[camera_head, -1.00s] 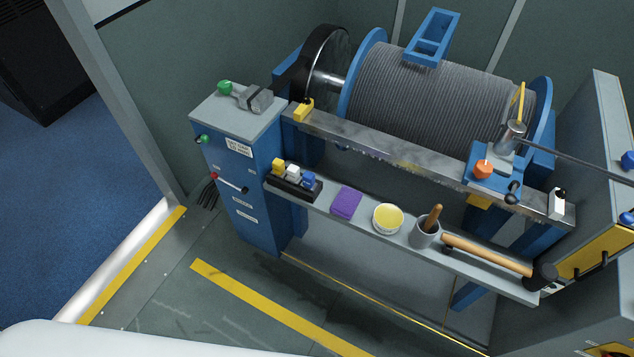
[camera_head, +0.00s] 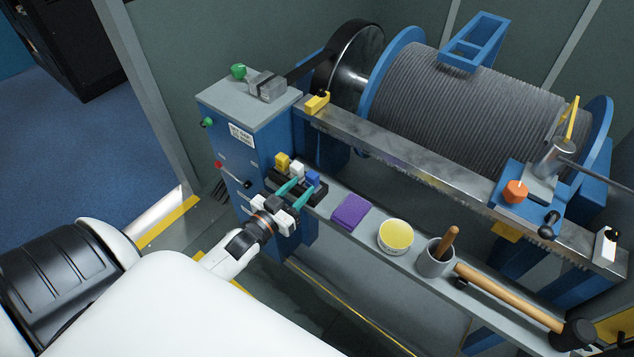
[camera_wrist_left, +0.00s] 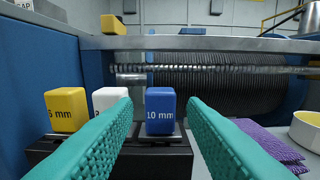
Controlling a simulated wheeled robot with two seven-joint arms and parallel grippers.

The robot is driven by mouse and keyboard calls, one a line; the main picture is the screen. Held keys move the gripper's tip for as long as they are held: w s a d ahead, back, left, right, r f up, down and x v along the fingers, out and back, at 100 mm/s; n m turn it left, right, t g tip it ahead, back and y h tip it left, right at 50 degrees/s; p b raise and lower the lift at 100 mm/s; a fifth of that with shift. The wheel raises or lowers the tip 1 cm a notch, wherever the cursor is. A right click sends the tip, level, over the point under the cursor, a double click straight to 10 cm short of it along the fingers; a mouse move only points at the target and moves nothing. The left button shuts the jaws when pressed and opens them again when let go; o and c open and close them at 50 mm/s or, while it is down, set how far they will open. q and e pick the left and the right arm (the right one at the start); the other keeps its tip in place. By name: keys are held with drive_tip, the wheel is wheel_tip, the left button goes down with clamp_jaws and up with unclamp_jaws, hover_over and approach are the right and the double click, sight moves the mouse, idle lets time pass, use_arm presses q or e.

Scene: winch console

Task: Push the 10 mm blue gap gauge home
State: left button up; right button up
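The blue gap gauge (camera_head: 313,179), marked 10 mm, stands in the right end of a black holder (camera_head: 285,187) on the grey shelf. In the left wrist view the blue gauge (camera_wrist_left: 160,110) is straight ahead, between and beyond my fingertips. A white gauge (camera_head: 297,171) and a yellow gauge (camera_head: 282,162) stand to its left in the same holder. My left gripper (camera_head: 297,192) is open, with its teal fingers apart at the holder's front. I cannot tell whether a finger touches the gauge. My right gripper is not in view.
On the shelf to the right are a purple cloth (camera_head: 350,212), a yellow-filled bowl (camera_head: 395,237), a grey cup (camera_head: 436,258) with a wooden handle, and a long-handled mallet (camera_head: 512,300). The metal rail (camera_head: 410,160) and rope drum (camera_head: 470,100) are behind. The blue cabinet (camera_head: 240,160) is left.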

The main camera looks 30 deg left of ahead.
sight(315, 173)
use_arm(q)
drive_tip(key=shift+w+d, duration=0.1)
drive_tip(key=shift+w, duration=1.05)
drive_tip(key=shift+w+d, duration=0.2)
drive_tip(key=shift+w, duration=2.45)
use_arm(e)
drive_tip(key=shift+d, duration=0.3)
use_arm(q)
drive_tip(key=shift+s, duration=0.1)
drive_tip(key=shift+c, duration=0.6)
drive_tip(key=c, duration=0.7)
drive_tip(key=shift+o, duration=0.2)
